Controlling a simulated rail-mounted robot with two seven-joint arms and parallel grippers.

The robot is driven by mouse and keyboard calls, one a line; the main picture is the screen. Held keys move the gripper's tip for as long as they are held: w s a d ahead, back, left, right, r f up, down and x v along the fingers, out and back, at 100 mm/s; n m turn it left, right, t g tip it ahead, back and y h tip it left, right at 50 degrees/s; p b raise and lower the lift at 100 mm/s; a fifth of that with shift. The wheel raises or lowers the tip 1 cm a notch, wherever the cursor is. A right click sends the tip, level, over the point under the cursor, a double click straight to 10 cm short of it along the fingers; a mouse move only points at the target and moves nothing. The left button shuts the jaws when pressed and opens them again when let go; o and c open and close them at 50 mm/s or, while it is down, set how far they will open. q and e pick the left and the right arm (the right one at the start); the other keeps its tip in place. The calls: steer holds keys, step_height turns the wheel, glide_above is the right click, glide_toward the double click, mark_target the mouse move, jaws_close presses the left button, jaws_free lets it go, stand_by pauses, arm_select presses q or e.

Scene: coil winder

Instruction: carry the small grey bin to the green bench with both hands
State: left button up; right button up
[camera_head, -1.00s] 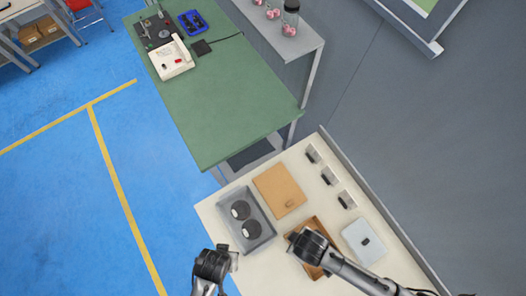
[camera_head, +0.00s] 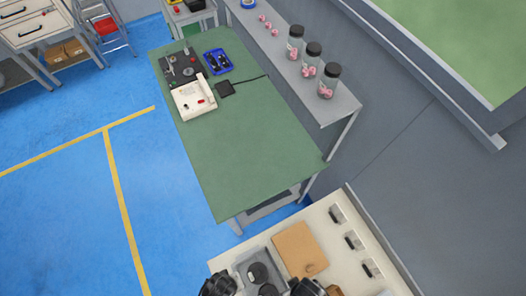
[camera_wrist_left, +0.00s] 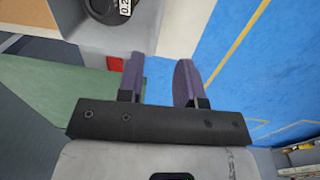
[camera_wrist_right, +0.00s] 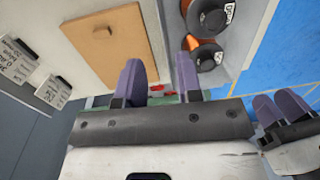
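The small grey bin (camera_head: 243,264) stands on the cream table at the bottom of the head view, with black spools (camera_head: 258,272) in it. My left gripper (camera_head: 218,287) is at its left side, my right gripper (camera_head: 307,288) near its right side. In the left wrist view the open fingers (camera_wrist_left: 160,75) are near a bin wall (camera_wrist_left: 120,38). In the right wrist view the open fingers (camera_wrist_right: 160,70) are at the opposite side of the bin (camera_wrist_right: 240,60). Contact is unclear. The green bench (camera_head: 250,145) is beyond the table.
A tan board (camera_head: 299,250) lies beside the bin, with several small labelled holders (camera_head: 354,241) to its right. The bench holds a white device (camera_head: 194,98), a blue tray (camera_head: 217,62) and a black pad (camera_head: 225,88) at its far end. Its near half is clear.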

arm_select(q)
steer(key=shift+s, duration=0.1)
steer(key=shift+f, duration=0.1)
arm_select(e)
steer(key=shift+f, duration=0.1)
stand_by(0.4)
